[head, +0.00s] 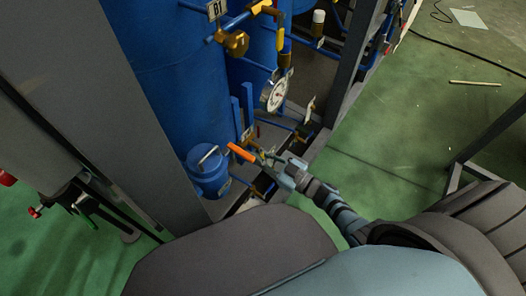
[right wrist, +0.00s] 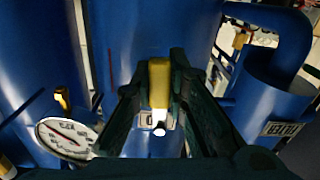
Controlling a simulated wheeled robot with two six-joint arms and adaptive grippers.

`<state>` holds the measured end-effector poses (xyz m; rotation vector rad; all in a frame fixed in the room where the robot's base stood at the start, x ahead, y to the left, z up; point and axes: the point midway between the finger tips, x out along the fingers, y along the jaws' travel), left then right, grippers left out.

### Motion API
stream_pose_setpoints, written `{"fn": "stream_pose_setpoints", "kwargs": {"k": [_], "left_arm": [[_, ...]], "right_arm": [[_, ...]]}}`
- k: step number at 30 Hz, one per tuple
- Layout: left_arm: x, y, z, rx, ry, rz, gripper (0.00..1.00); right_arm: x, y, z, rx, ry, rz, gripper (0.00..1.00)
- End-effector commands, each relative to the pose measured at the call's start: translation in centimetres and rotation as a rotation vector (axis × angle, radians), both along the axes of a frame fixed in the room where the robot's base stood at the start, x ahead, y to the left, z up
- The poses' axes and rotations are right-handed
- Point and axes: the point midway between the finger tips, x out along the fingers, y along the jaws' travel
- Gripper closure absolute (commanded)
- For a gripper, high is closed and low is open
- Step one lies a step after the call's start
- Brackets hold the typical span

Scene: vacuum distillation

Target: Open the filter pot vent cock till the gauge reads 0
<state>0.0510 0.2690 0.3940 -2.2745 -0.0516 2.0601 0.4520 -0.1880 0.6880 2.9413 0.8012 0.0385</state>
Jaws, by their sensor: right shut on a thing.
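The small blue filter pot (head: 209,170) stands low beside the tall blue vessel in the head view. In the right wrist view it is at the right with a FILTER label (right wrist: 280,129). My right gripper (head: 264,158) is at an orange lever (head: 241,153) just right of the pot. In the right wrist view my right gripper (right wrist: 160,95) is shut on a yellow handle (right wrist: 159,82); I cannot tell surely whether it is the orange lever. A round white gauge (head: 277,92) shows above; it also shows in the wrist view (right wrist: 66,138), its reading unclear. My left gripper is not in view.
Tall blue vessels (head: 165,75), blue pipes and a yellow valve (head: 236,43) stand close behind the gripper. A grey frame post (head: 352,60) rises at the right. The green floor (head: 400,120) beyond it is mostly clear.

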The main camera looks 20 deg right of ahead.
Motion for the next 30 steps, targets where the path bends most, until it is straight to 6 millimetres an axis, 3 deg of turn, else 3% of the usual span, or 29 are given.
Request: {"fn": "stream_pose_setpoints", "kwargs": {"k": [23,24,27,30], "left_arm": [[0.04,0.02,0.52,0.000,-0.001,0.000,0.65],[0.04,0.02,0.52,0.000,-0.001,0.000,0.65],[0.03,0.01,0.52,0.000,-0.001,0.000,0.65],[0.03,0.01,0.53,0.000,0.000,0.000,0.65]], "right_arm": [[-0.46,0.56,-0.24,0.099,0.063,0.001,1.00],[-0.46,0.58,-0.25,0.099,0.063,0.001,0.80],[-0.43,0.57,-0.21,0.098,0.061,0.001,0.65],[-0.38,0.55,-0.15,0.097,0.060,0.000,0.65]]}}
